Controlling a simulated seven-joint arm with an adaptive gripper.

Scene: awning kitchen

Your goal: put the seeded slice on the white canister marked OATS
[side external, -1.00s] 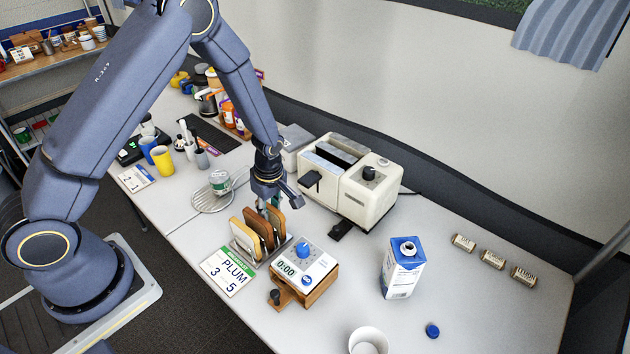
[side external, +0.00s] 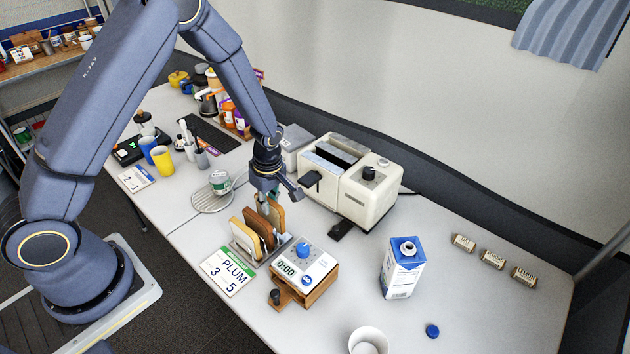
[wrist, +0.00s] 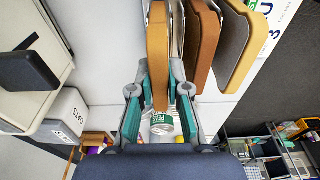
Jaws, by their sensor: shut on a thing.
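My gripper (side external: 270,194) is shut on a tan slice (side external: 271,214), the slice of the rack (side external: 244,250) closest to the toaster. In the wrist view this slice (wrist: 157,50) shows edge-on between my fingertips (wrist: 159,90), so I cannot tell whether its face has seeds. It stands upright, at or just above the rack. Two other slices, a brown one (wrist: 202,45) and a dark-faced one (wrist: 236,50), stand beside it. The white canister marked OATS (wrist: 66,114) is beyond the toaster in the wrist view; in the side view its pale top (side external: 292,138) shows, partly hidden.
A cream toaster (side external: 370,195) stands right of my gripper. A green-white can (side external: 220,182) sits on a round wire stand. A milk carton (side external: 402,268) stands farther right.

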